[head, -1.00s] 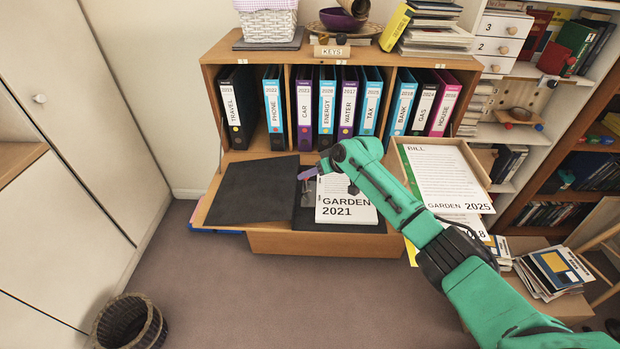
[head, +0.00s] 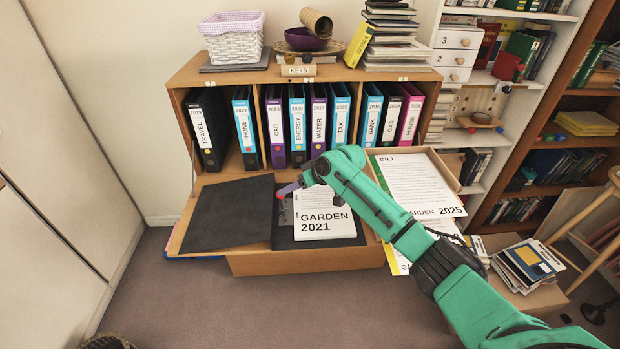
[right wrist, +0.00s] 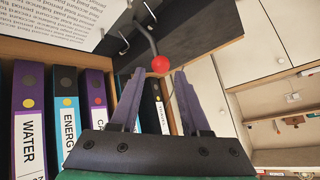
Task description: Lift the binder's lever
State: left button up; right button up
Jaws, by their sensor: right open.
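The open black binder (head: 232,215) lies flat on the cabinet's fold-down flap, with a white paper stack titled GARDEN 2021 (head: 325,222) on its right side. Its lever shows in the right wrist view as a dark bent rod ending in a red ball (right wrist: 160,64), beside the metal rings. My right gripper (right wrist: 159,80) is open, its two purple fingers pointing at the ball. The ball appears between the fingertips or just beyond them; depth is unclear. In the head view my right gripper (head: 288,189) is over the binder's middle and partly hides the lever. My left gripper is out of view.
Upright labelled binders (head: 299,123) stand in the cabinet compartments behind. A tray (head: 450,165) holding a BILL sheet (head: 418,183) is right of the binder, partly behind my right arm. Magazines (head: 530,262) are stacked at lower right. The floor (head: 250,310) in front is clear.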

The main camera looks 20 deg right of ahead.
jog(key=b+v, duration=0.1)
jog(key=v, duration=1)
